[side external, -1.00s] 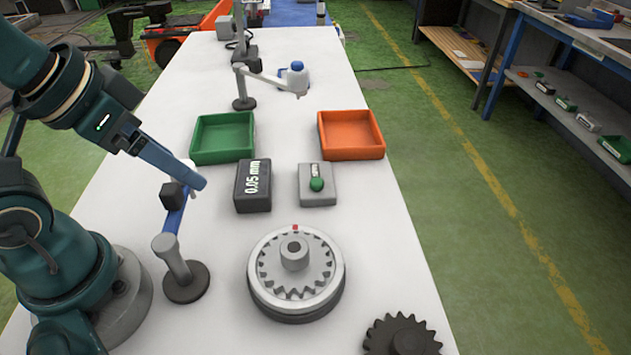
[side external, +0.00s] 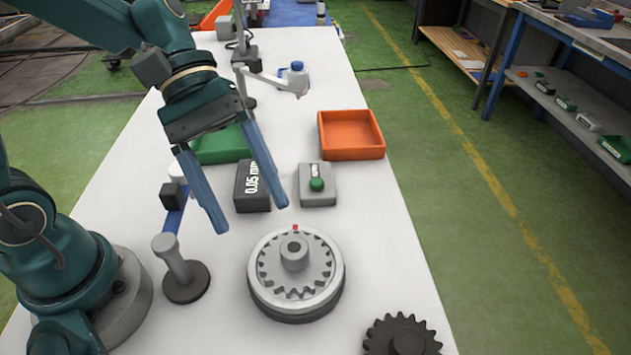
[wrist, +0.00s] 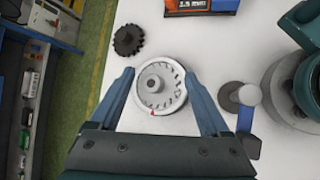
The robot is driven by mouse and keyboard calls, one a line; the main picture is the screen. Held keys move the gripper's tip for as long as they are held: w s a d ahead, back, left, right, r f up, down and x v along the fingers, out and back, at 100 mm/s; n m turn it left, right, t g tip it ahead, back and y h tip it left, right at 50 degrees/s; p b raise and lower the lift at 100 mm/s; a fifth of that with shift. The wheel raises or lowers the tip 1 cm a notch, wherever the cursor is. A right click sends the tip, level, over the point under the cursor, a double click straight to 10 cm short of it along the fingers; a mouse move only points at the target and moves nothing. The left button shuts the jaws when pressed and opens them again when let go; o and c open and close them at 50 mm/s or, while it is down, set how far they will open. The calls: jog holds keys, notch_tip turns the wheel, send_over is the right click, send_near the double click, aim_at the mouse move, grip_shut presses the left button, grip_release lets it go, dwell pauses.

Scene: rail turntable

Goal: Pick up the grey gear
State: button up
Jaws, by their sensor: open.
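The grey gear (side external: 318,267) is a light grey toothed disc with a raised central hub. It sits on the round grey turntable (side external: 298,308), which has a small red mark on its rim. The gear also shows in the wrist view (wrist: 154,84), ahead of and between my fingers. My gripper (side external: 254,214) is open and empty, its two blue fingers pointing down, above the table and to the upper left of the turntable in the side view. In the wrist view my gripper (wrist: 163,101) has one finger on each side of the turntable's picture.
A dark gear (side external: 402,337) lies near the turntable. A grey post (side external: 176,265) stands to its left.

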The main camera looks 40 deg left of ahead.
aim_at(289, 241)
jog(key=w+f+n+h, duration=0.1)
jog(key=n, duration=0.1)
jog(key=w+f+n+h, duration=0.2)
jog(key=shift+w+d+f+g, duration=0.1)
jog(key=shift+w+g, duration=0.15)
jog(key=shift+g, duration=0.05)
jog(key=f+n, duration=0.1)
jog(key=f+n+h, duration=0.2)
jog(key=shift+w+a+f, duration=0.3)
jog(key=shift+w+a, duration=0.1)
jog(key=shift+s+f, duration=0.1)
jog(key=shift+f, duration=0.3)
jog(key=shift+x, duration=2.45)
grip_shut()
